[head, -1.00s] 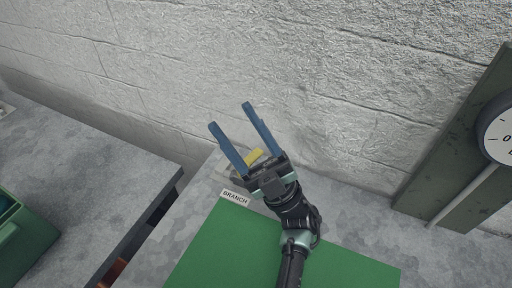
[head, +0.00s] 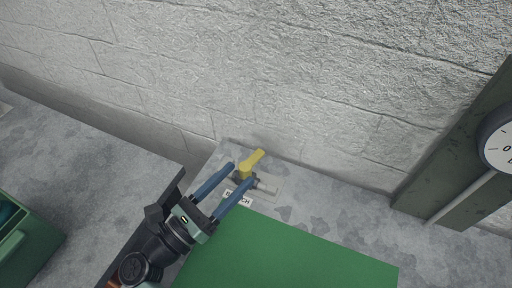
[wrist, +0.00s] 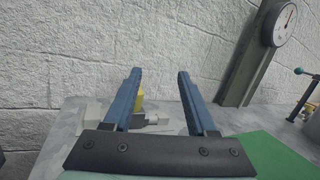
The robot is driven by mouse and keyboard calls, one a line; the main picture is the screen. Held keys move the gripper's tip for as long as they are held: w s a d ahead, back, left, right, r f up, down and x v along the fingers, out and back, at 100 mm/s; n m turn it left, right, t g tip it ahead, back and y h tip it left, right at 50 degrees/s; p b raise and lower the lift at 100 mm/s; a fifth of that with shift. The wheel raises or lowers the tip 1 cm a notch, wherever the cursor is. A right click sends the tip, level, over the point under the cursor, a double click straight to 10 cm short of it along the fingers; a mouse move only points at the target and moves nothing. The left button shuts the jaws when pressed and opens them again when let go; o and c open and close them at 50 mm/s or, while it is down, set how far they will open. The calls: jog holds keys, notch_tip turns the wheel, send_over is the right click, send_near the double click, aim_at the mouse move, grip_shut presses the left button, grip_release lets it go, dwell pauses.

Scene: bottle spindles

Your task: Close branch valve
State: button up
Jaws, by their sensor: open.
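The branch valve has a yellow lever handle (head: 252,163), slanting up to the right, on a grey metal body (head: 266,186) near the wall. A white label (head: 238,199) reading BRANCH lies in front, partly covered by a finger. My gripper (head: 242,173) is open, its two blue fingers reaching from the lower left. In the head view the fingertips overlap the base of the handle; I cannot tell if they touch it. In the wrist view the yellow handle (wrist: 140,101) shows just inside the left finger, partly hidden by it. Nothing is held.
A green mat (head: 290,255) covers the bench in front of the valve. A round gauge (head: 498,145) on a dark post stands at the right. A second grey bench (head: 80,165) and a green box (head: 30,245) are at the left. The rough white wall rises close behind the valve.

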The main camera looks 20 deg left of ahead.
aim_at(249, 162)
jog(key=a+f+y, duration=0.1)
jog(key=s+f+g, duration=0.1)
jog(key=a+f+y, duration=0.1)
jog(key=f, duration=0.1)
jog(key=shift+s+a+m+y, duration=0.15)
jog(key=shift+a+m+y, duration=0.15)
jog(key=shift+a+m, duration=0.1)
jog(key=x, duration=1.2)
jog(key=shift+w+d+f+p, duration=0.25)
jog(key=shift+w+f+p, duration=0.05)
jog(key=shift+w+p, duration=0.1)
grip_shut()
